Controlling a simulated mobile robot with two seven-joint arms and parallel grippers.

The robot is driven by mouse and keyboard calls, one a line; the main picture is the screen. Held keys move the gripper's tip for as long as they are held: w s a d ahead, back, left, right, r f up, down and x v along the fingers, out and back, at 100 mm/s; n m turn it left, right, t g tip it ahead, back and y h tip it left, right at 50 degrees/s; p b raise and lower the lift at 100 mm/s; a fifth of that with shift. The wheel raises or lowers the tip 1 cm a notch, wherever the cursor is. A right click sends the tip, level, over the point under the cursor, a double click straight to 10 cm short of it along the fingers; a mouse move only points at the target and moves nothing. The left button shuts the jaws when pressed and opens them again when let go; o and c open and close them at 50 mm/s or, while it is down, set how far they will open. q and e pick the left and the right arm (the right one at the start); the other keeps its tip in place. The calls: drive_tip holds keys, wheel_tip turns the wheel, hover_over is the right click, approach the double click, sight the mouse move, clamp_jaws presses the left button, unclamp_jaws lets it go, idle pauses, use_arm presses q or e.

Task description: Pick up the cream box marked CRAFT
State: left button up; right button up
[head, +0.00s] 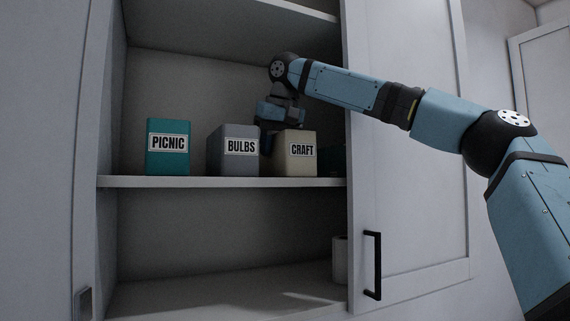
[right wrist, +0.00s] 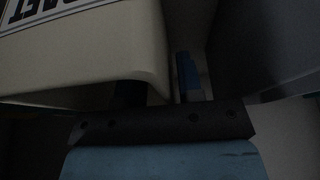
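The cream box marked CRAFT (head: 296,164) stands upright on the cabinet shelf, right of the grey BULBS box. My right gripper (head: 274,138) points down at its top left, with a finger showing by the gap between the two boxes. In the right wrist view the cream box (right wrist: 90,55) looms close, its label upside down at the top left. A blue finger part (right wrist: 187,75) of my right gripper shows beside the box; a dark part is partly hidden by it. The finger spacing and any contact are unclear. My left gripper is out of view.
The grey BULBS box (head: 234,160) stands close on the left, with the teal PICNIC box (head: 167,163) beyond it. A dark item (head: 332,160) sits right of the cream box. The shelf (head: 200,182), upper shelf and cabinet door (head: 405,150) bound the space.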

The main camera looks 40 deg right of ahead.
clamp_jaws()
